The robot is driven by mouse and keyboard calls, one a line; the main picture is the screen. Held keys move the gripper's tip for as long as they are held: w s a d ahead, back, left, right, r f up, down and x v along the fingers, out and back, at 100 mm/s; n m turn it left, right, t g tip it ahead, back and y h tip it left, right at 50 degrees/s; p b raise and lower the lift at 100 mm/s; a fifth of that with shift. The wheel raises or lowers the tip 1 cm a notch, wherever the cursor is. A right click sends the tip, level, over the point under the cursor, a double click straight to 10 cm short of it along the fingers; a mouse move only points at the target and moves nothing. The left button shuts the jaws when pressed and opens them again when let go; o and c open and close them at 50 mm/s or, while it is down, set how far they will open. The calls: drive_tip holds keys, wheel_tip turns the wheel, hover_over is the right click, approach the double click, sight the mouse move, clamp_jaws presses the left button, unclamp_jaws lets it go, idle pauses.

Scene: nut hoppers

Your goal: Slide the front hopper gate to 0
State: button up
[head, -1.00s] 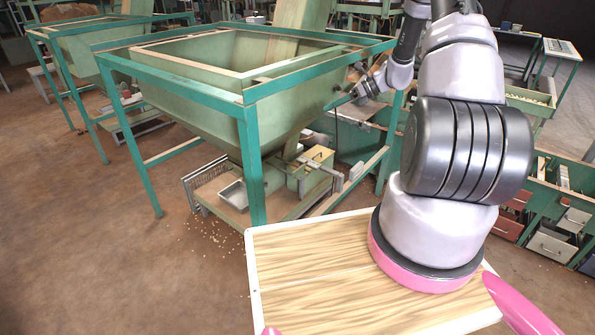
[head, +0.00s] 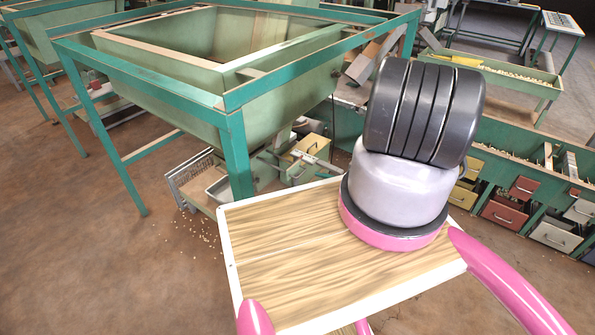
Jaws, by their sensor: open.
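The front hopper (head: 285,98) is a large pale-green funnel in a teal frame, at the left and centre of the head view. Under its outlet is a small yellowish box with a metal slide bar (head: 322,162) beside it. This looks like the gate area, but it is small and partly hidden by a frame leg and the hopper wall. I cannot read any scale mark or the gate's setting. My gripper is out of view; only the lower part of my arm shows.
A teal frame leg (head: 236,155) stands close to my base. A metal pan (head: 217,188) sits low under the hopper, with spilled nuts on the floor beside it. A second hopper (head: 62,40) is at far left. Drawers (head: 505,214) and a nut trough (head: 495,75) are at right.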

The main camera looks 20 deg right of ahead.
sight(302, 173)
drive_tip(key=x, duration=1)
drive_tip(key=shift+w+a, duration=0.25)
drive_tip(key=shift+w, duration=0.05)
clamp_jaws()
idle(1.0)
